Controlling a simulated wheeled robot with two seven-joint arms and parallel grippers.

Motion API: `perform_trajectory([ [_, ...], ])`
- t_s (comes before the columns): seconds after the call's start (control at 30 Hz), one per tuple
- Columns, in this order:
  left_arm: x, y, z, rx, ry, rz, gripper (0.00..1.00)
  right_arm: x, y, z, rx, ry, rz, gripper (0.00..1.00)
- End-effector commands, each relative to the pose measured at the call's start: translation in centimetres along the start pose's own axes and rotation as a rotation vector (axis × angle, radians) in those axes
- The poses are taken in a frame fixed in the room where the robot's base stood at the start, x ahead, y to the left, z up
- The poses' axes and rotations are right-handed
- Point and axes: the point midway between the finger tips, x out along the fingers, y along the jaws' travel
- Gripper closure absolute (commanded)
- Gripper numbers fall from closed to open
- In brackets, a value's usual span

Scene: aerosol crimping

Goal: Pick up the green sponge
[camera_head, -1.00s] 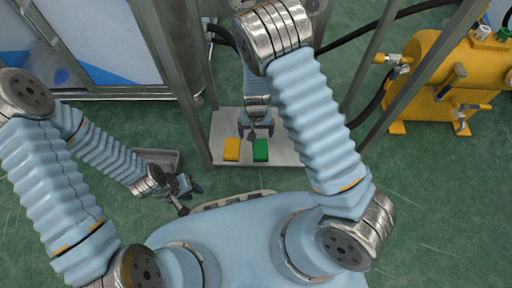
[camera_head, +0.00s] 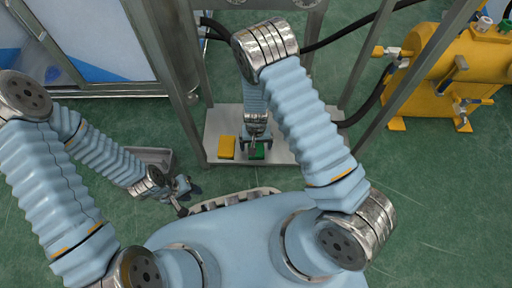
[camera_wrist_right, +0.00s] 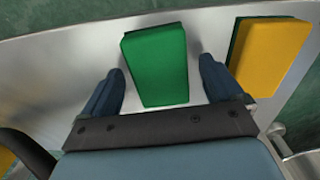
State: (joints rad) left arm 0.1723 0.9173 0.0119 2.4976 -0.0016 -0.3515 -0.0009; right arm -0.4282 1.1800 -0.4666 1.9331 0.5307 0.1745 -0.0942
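The green sponge (camera_wrist_right: 157,64) lies on a metal shelf (camera_wrist_right: 60,75), between the two spread fingers of my right gripper (camera_wrist_right: 158,85) in the right wrist view. The gripper is open, with a gap on both sides of the sponge. In the head view my right gripper (camera_head: 255,147) is over the green sponge (camera_head: 258,152) and hides most of it. My left gripper (camera_head: 184,191) is off to the left, low near my base; I cannot tell whether its fingers are open.
A yellow sponge (camera_head: 227,147) lies left of the green one on the shelf (camera_head: 285,150); it also shows in the right wrist view (camera_wrist_right: 270,55). Metal frame posts (camera_head: 180,110) rise beside the shelf. A grey tray (camera_head: 150,157) is near my left gripper. A yellow tank (camera_head: 450,75) stands right.

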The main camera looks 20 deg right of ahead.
Motion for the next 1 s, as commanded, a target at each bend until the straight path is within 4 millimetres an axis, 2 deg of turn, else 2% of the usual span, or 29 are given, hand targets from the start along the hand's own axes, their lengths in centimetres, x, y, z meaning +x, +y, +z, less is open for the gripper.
perform_trajectory([
  [0.03,0.0,0.0,0.0,0.000,0.000,0.000,0.65,0.0,0.0,0.0,0.000,0.000,0.000,0.12],
  [0.3,0.0,0.0,0.0,0.000,0.000,0.000,0.65,0.0,0.0,0.0,0.000,0.000,0.000,0.54],
  [0.4,0.0,0.0,0.0,0.000,0.000,0.000,0.65,0.0,0.0,0.0,0.000,0.000,0.000,0.66],
  [0.67,-0.3,0.1,0.0,0.000,0.000,0.000,0.65,-0.7,0.0,0.0,0.000,0.001,0.000,0.66],
  [1.0,-2.4,0.9,0.1,0.001,-0.006,0.001,0.65,-7.6,0.0,0.0,-0.002,0.002,0.000,0.66],
])
